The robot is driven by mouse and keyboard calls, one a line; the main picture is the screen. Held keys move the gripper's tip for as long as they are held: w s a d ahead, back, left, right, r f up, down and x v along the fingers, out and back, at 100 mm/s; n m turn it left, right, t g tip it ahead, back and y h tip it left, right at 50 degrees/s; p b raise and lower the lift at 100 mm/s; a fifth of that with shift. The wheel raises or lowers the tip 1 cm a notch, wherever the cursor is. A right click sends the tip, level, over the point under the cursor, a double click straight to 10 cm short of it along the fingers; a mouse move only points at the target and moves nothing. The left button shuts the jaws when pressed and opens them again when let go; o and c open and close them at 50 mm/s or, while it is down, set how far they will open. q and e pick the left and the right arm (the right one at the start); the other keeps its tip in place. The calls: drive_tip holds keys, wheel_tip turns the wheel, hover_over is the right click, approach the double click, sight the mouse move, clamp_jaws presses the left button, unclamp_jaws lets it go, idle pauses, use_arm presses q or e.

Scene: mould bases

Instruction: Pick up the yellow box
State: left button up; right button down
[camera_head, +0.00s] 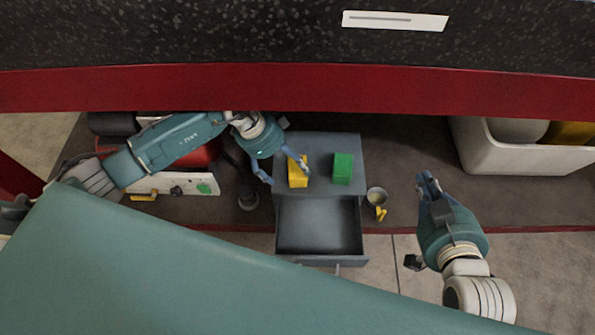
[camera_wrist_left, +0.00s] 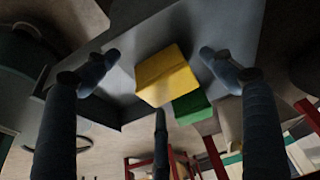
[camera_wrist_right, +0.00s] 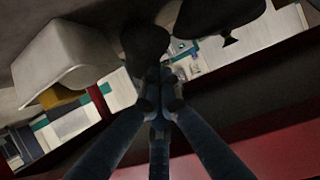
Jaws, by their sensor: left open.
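The yellow box (camera_head: 297,173) stands on top of a grey drawer cabinet (camera_head: 318,147), left of a green box (camera_head: 342,168). My left gripper (camera_head: 286,172) is open at the yellow box, with a finger showing on either side of it. In the left wrist view, the yellow box (camera_wrist_left: 166,76) lies between the spread fingers, with gaps on both sides, and the green box (camera_wrist_left: 192,106) shows behind it. My right gripper (camera_head: 428,181) is empty, away to the right of the cabinet; its fingertips are together in the right wrist view (camera_wrist_right: 160,85).
The cabinet's drawer (camera_head: 320,227) is pulled out and looks empty. A small bucket (camera_head: 377,196) with something yellow stands right of the cabinet. A white bin (camera_head: 485,158) is at the far right. A red shelf edge (camera_head: 300,88) runs across above the arms.

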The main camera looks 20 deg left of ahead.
sight(298, 167)
use_arm(q)
drive_tip(key=d, duration=0.2)
drive_tip(key=w+f+b, duration=0.1)
drive_tip(key=shift+d, duration=0.4)
drive_tip(key=c, duration=1.5)
use_arm(e)
wheel_tip(298, 167, up, 6)
drive_tip(key=w+a+t, duration=0.1)
drive_tip(key=w+t, duration=0.1)
drive_tip(key=t, duration=0.1)
drive_tip(key=shift+w+a+r+y, duration=0.2)
drive_tip(key=shift+w+y, duration=0.1)
drive_tip(key=shift+y, duration=0.1)
